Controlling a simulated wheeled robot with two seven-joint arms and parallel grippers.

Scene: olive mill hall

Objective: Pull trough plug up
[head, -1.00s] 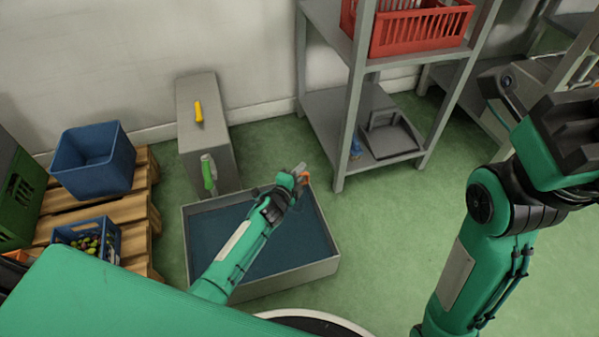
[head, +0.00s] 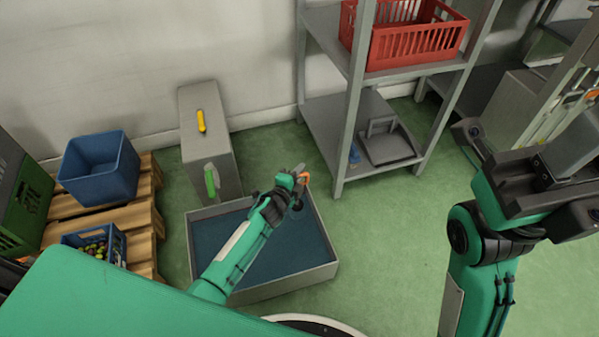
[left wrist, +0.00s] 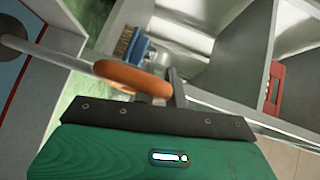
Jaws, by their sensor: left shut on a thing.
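The trough (head: 285,287) is a low grey box with dark blue water in it, on the green floor in the head view. My left arm reaches over it, and my left gripper (head: 301,179) is near its far right corner. The plug's orange handle (head: 307,180) shows at the jaws. In the left wrist view the orange handle (left wrist: 130,77) sits at my left gripper, which is shut on it. A pale metal rod (left wrist: 60,58) runs from the handle to the upper left.
A grey cabinet (head: 214,150) with yellow and green handles stands behind the trough. A pallet (head: 142,210) with a blue crate (head: 98,168) is at left. A grey shelf (head: 350,120) with a red crate (head: 425,45) stands behind at right. Floor right of the trough is clear.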

